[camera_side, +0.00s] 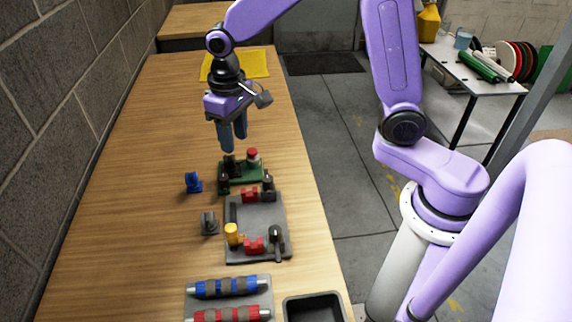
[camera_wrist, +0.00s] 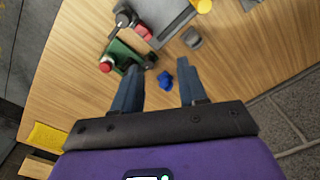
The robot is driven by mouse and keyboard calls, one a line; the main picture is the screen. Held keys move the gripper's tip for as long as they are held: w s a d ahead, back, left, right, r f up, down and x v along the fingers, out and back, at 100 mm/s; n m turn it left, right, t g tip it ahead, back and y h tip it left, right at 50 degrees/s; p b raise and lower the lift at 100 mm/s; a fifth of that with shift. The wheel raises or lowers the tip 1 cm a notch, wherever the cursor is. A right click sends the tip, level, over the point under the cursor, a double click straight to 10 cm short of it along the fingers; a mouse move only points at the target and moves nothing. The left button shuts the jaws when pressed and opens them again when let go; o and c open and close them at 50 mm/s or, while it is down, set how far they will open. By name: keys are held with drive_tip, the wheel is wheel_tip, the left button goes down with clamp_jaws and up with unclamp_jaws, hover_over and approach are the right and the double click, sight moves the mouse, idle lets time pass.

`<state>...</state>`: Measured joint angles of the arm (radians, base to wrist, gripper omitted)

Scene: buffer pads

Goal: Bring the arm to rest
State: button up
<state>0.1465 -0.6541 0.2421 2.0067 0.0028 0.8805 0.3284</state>
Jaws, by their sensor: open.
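My gripper (camera_side: 232,143) is in the air above the wooden bench, over the far end of the green fixture (camera_side: 240,172). Its two blue-grey fingers are apart with nothing between them. In the wrist view my gripper (camera_wrist: 158,78) also shows open and empty. The green fixture with a red-topped part (camera_wrist: 122,58) lies past one finger there. A small blue piece (camera_side: 193,183) stands on the bench to the left of the green fixture. It shows just beyond the fingers in the wrist view (camera_wrist: 166,80).
A grey plate (camera_side: 263,213) carries red, yellow and dark parts. A small grey piece (camera_side: 209,224) stands to its left. Blue and red rollers (camera_side: 225,287) and a dark tray (camera_side: 314,307) are at the near end. A yellow mat (camera_side: 255,64) lies at the far end. The bench's left side is clear.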

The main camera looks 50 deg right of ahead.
drive_tip(key=s+d+n, duration=0.2)
drive_tip(key=s+n, duration=0.1)
drive_tip(key=s, duration=0.5)
drive_tip(key=s+d+r+n, duration=0.1)
drive_tip(key=s+d+n, duration=0.2)
drive_tip(key=s, duration=0.5)
drive_tip(key=s+d+r+n, duration=0.1)
drive_tip(key=s+d+n, duration=0.2)
drive_tip(key=s, duration=0.6)
drive_tip(key=shift+d+n, duration=0.25)
drive_tip(key=shift+n, duration=0.55)
